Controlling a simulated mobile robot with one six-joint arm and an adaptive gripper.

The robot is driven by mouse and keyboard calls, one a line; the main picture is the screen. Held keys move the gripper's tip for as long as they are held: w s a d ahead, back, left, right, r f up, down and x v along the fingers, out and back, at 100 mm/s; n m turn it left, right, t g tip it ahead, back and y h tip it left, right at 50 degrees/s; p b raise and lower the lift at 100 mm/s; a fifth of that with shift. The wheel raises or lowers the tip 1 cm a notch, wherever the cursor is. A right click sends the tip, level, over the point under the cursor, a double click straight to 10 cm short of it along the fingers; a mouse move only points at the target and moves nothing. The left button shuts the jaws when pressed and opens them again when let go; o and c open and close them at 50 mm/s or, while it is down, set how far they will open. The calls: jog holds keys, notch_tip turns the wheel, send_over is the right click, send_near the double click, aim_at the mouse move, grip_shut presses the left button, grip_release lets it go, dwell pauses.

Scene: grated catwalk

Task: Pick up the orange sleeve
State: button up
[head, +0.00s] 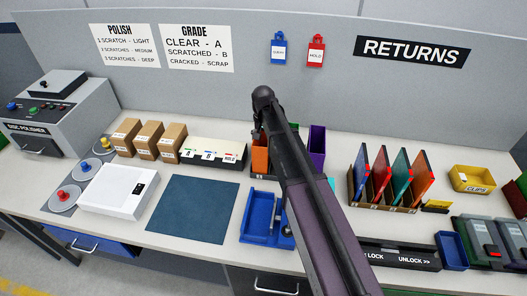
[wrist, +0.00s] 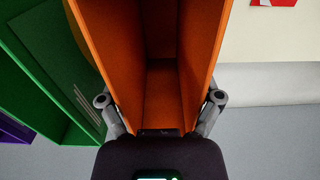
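The orange sleeve (head: 260,157) stands upright in a dark holder left of my arm in the head view. In the wrist view the open-topped orange sleeve (wrist: 163,95) fills the middle, and I look down into its empty inside. My gripper (wrist: 160,101) has its fingers spread wide, one on each side of the sleeve. The fingertips look close to its outer walls, but I cannot tell whether they touch. In the head view my gripper (head: 257,134) is just above the sleeve, partly hidden by my arm.
A green sleeve (wrist: 45,75) is close beside the orange one, with a purple sleeve (head: 317,138) beyond. A white sorter (head: 212,153) stands to the left. A blue tray (head: 258,204) lies in front. A rack of coloured cases (head: 357,190) stands right of my arm.

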jog(key=shift+r, duration=0.15)
dwell(0.3)
notch_tip(320, 180, up, 11)
jog(key=p, duration=1.2)
jog(key=s+a, duration=0.3)
jog(key=s, duration=1.4)
jog(key=shift+s+a+r, duration=0.2)
jog(key=shift+s+r, duration=0.15)
